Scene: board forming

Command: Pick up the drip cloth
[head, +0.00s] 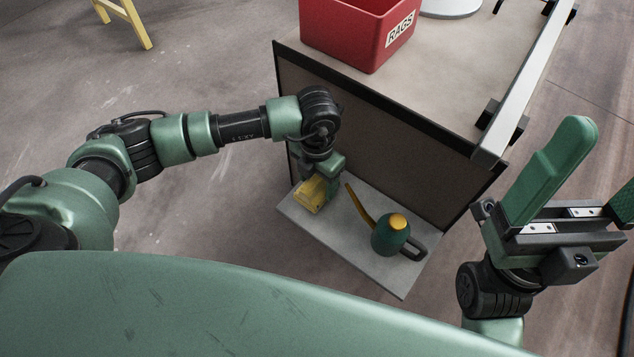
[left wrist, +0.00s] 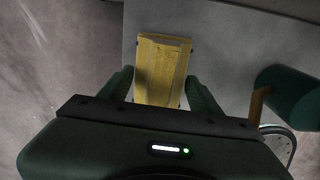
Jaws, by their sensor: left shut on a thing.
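My right gripper (head: 590,175) is raised at the right, open and empty, far from the cloth.
A green oil can (head: 390,237) with a yellow spout stands on the shelf, right of the cloth; it also shows in the left wrist view (left wrist: 287,93). A red RAGS bin (head: 345,30) sits on the bench top (head: 430,95) above. A metal rail (head: 527,80) edges the bench.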

